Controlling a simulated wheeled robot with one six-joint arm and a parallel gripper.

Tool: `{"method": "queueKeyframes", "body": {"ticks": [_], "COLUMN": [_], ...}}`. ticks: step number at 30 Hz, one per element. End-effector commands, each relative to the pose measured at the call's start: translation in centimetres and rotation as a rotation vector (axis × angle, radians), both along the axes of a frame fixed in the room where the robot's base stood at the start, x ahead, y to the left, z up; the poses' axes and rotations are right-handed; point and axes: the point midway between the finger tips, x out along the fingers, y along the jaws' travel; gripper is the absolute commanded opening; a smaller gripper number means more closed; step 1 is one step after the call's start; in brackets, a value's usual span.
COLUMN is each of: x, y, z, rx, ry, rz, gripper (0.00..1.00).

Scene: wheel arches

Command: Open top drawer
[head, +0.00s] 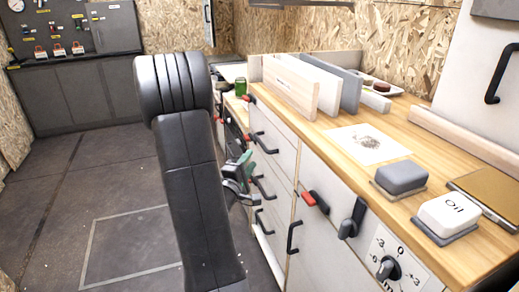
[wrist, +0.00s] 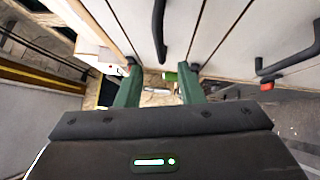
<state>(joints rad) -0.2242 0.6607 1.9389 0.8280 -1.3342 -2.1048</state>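The cabinet's drawers have pale grey fronts with black bar handles. The top drawer (head: 277,127) appears shut, with its handle (head: 265,145) on the front. More handles show below it, a middle one (head: 263,188) and a lower one (head: 263,224). My gripper (head: 247,160) is beside the drawer fronts, near the top handle and slightly below it. In the wrist view its two green fingers (wrist: 160,80) are apart with nothing held between them. A black handle (wrist: 158,32) shows beyond the gap between the fingertips; contact is not visible. My arm hides part of the cabinet.
A wooden worktop (head: 400,140) above carries upright boards (head: 310,85), a paper sheet (head: 367,143), a grey block (head: 401,177) and a white "Oil" block (head: 448,213). A red-tipped latch (head: 315,201) and a knob (head: 388,268) sit on the cabinet front. The floor at left (head: 110,200) is clear.

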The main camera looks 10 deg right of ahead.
Motion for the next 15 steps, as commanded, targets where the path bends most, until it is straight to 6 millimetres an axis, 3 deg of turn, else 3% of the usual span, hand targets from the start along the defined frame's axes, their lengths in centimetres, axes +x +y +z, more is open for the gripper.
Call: {"method": "queueKeyframes", "body": {"ticks": [6, 15], "x": [3.8, 6.5], "y": [-2.6, -4.3], "z": [0.5, 1.1], "rx": [0.001, 0.0], "ry": [-0.003, -0.002], "rz": [-0.004, -0.001], "gripper": [0.34, 0.34]}}
